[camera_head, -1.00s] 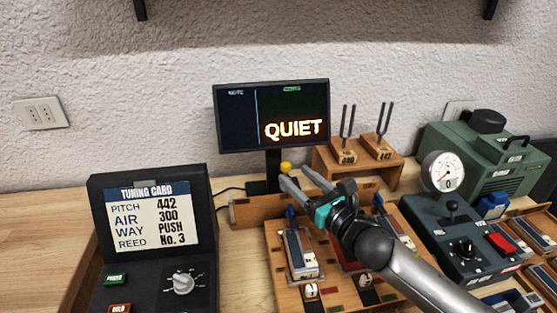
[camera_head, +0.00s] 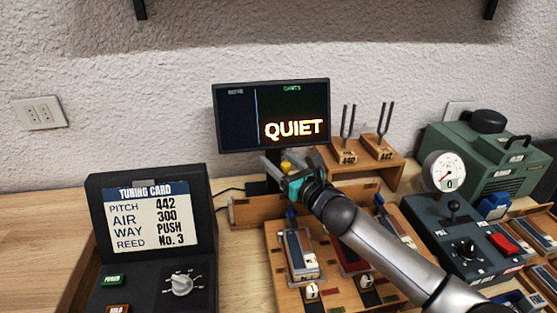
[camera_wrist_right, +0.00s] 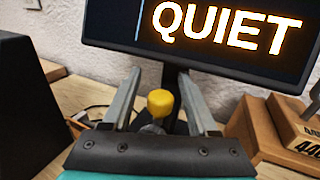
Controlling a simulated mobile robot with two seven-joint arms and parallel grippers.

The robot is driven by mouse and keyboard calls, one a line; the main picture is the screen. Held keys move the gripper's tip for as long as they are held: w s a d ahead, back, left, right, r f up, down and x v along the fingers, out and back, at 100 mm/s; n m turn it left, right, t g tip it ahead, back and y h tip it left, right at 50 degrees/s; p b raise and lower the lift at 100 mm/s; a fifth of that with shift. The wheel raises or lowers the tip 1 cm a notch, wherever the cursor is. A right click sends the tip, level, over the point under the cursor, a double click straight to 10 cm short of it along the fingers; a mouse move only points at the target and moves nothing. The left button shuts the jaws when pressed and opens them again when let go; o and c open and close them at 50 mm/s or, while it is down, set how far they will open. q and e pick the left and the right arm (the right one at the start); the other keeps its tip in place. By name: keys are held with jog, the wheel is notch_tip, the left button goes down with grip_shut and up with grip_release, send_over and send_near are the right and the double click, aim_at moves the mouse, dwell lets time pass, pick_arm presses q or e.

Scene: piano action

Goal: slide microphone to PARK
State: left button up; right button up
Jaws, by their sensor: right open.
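The microphone appears as a small yellow head (camera_head: 286,167) at the wooden rail (camera_head: 248,210) below the screen. It also shows in the right wrist view as a yellow knob (camera_wrist_right: 160,102) on a grey mount. My right gripper (camera_head: 284,160) is open, with its fingers on either side of the yellow head. In the right wrist view the two fingers (camera_wrist_right: 160,78) flank it with gaps on both sides. The gripper and arm hide much of the rail. I cannot make out a PARK mark. My left gripper is not in view.
The screen (camera_head: 295,106) reading QUIET stands close behind the gripper. A wooden block with tuning forks (camera_head: 362,150) is to its right. A reed board (camera_head: 281,268) lies below the arm. The tuning card panel (camera_head: 153,215) stands left, a gauge box (camera_head: 432,228) right.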

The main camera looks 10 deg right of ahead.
grip_shut()
dwell(1.3)
